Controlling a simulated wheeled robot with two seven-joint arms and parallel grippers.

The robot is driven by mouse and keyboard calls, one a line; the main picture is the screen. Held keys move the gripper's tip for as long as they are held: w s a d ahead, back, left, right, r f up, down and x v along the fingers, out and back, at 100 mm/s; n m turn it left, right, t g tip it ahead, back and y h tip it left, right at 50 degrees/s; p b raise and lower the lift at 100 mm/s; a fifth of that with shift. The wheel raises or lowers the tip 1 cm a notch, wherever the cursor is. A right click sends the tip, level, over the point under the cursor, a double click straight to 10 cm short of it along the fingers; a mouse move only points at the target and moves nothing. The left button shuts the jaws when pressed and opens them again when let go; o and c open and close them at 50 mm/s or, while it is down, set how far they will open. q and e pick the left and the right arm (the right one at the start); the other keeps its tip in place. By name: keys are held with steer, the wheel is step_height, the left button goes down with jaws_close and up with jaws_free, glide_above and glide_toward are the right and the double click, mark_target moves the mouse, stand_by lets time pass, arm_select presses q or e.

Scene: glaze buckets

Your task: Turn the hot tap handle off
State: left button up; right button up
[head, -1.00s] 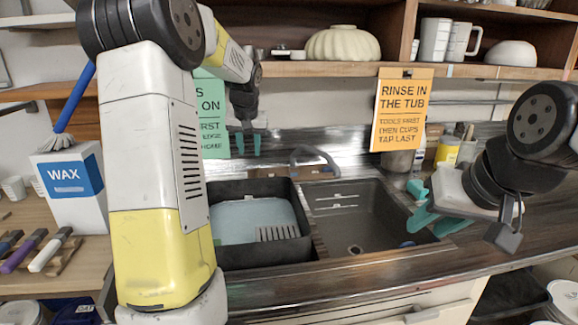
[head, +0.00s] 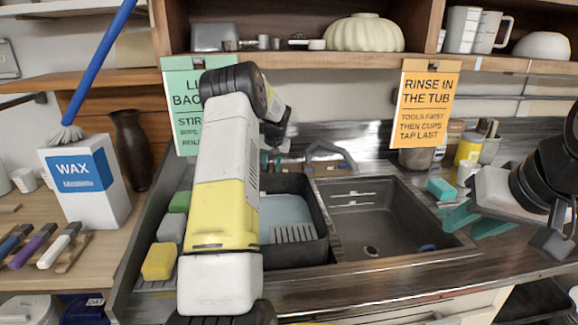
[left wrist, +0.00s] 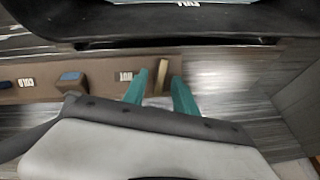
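The brass-coloured hot tap handle (left wrist: 162,77) stands on a brown ledge in the left wrist view, beside a small white label that seems to read HOT. My left gripper (left wrist: 160,82) has its two teal fingers either side of this handle, with a visible gap at least on the left. In the head view my left gripper (head: 272,161) is at the back of the sink, left of the grey spout (head: 330,153), and the handle cannot be made out there. My right gripper (head: 462,207) is open and empty over the counter right of the sink.
A dark tub (head: 318,245) sits in the left basin, partly behind my left arm. Sponges (head: 160,261) lie left of the tub.

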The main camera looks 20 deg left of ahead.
arm_select(q)
steer(key=shift+w+a+f, duration=0.1)
steer(key=shift+f, duration=0.25)
jaws_close()
